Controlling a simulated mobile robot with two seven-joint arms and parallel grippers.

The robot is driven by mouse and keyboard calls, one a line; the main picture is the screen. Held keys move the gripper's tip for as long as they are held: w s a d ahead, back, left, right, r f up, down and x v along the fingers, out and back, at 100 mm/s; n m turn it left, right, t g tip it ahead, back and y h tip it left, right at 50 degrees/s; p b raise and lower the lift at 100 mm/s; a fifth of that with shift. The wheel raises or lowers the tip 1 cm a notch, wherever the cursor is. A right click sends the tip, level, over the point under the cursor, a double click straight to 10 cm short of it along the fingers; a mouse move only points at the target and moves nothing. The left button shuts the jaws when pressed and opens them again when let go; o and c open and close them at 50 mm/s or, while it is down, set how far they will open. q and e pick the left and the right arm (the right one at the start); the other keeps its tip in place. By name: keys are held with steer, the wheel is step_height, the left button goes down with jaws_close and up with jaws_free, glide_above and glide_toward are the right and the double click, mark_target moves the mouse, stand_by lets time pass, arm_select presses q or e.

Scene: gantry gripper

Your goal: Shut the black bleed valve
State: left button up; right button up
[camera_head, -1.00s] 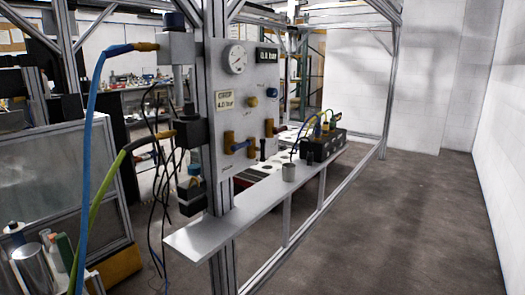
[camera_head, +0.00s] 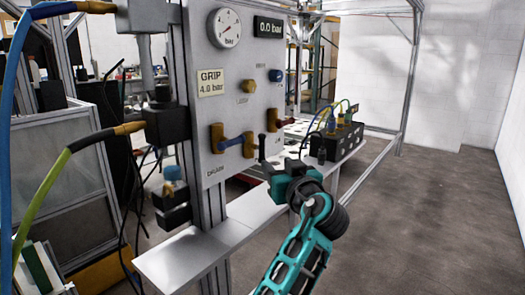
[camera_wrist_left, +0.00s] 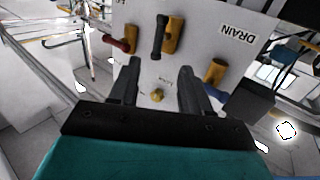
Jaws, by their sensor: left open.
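The black bleed valve has an orange-brown body (camera_head: 249,144) low on the grey panel and a black handle (camera_head: 262,147) standing upright. In the left wrist view the black handle (camera_wrist_left: 158,37) lies just beyond my fingertips, roughly in line with the gap between them. My left gripper (camera_head: 279,168) is open and empty, in front of the panel at lower right. It also shows in the left wrist view (camera_wrist_left: 159,67), its dark fingers apart. I cannot tell whether a finger touches the handle. My right gripper is out of view.
Close beside it are a blue-handled valve (camera_head: 233,142) by the DRAIN label and a red-handled valve (camera_head: 285,126). A gauge (camera_head: 224,28) and a 0.0 bar display (camera_head: 269,27) are above. A metal shelf (camera_head: 185,262) runs below; a black block with cables (camera_head: 346,138) stands farther along it.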

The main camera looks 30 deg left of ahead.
mark_target(262, 149)
arm_select(q)
steer(key=p+x, duration=0.1)
steer(key=x, duration=1)
steer(key=shift+w+a, duration=0.15)
jaws_close()
